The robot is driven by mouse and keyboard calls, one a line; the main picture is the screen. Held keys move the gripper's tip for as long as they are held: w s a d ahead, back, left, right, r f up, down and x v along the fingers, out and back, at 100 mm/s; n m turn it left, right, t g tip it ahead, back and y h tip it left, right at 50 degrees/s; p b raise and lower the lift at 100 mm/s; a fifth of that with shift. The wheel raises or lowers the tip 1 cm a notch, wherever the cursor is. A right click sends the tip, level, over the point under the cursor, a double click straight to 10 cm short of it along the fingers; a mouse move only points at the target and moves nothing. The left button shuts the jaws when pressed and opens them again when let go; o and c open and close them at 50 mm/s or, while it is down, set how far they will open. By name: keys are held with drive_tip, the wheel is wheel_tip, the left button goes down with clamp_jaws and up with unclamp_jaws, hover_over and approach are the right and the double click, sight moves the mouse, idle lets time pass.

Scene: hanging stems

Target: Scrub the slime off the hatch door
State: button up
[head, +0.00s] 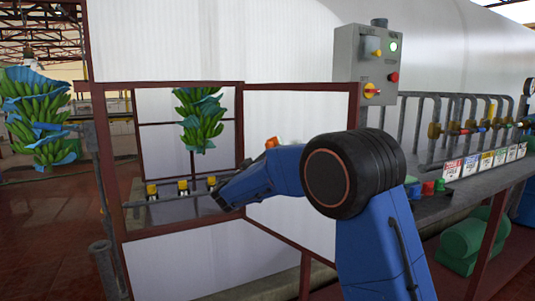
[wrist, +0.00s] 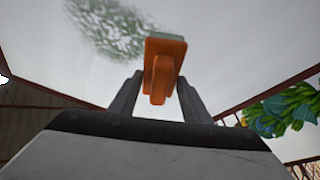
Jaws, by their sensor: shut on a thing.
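My gripper (wrist: 158,98) is shut on the handle of an orange scrubber (wrist: 162,60) with a pale green pad. The hatch door (wrist: 230,50) is a white panel in a dark red frame. It also shows in the head view (head: 297,112), partly behind my blue arm. A mottled green slime patch (wrist: 112,30) lies on the panel, up and left of the scrubber, close to the pad. I cannot tell whether the pad touches the panel. In the head view a bit of orange (head: 271,143) shows above my arm; my gripper's fingers are hidden there.
A green banana bunch (head: 200,120) hangs in the opening left of the door. Another bunch (head: 38,115) hangs at far left. A grey control box (head: 365,65) stands above the door's right edge. Pipes and valves (head: 460,125) line a bench at right.

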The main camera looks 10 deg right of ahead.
drive_tip(key=s+d+f, duration=0.1)
drive_tip(key=s+d, duration=0.9)
drive_tip(key=s, duration=0.3)
drive_tip(key=shift+f, duration=0.25)
drive_tip(key=shift+w+a+f, duration=0.1)
drive_tip(key=shift+w+a, duration=0.65)
drive_tip(key=shift+w, duration=0.35)
drive_tip(key=shift+w+a, duration=0.75)
drive_tip(key=shift+w, duration=0.35)
drive_tip(key=shift+w+a, duration=1.85)
drive_tip(key=shift+w, duration=0.25)
drive_tip(key=shift+w+a, duration=0.7)
drive_tip(key=shift+w, duration=0.3)
drive_tip(key=shift+w+a, duration=0.65)
drive_tip(key=shift+w, duration=0.4)
drive_tip(key=shift+w+a, duration=0.7)
drive_tip(key=shift+w, duration=0.3)
drive_tip(key=shift+s+a, duration=0.95)
drive_tip(key=shift+a, duration=0.25)
drive_tip(key=shift+s+a, duration=0.9)
drive_tip(key=shift+a, duration=0.25)
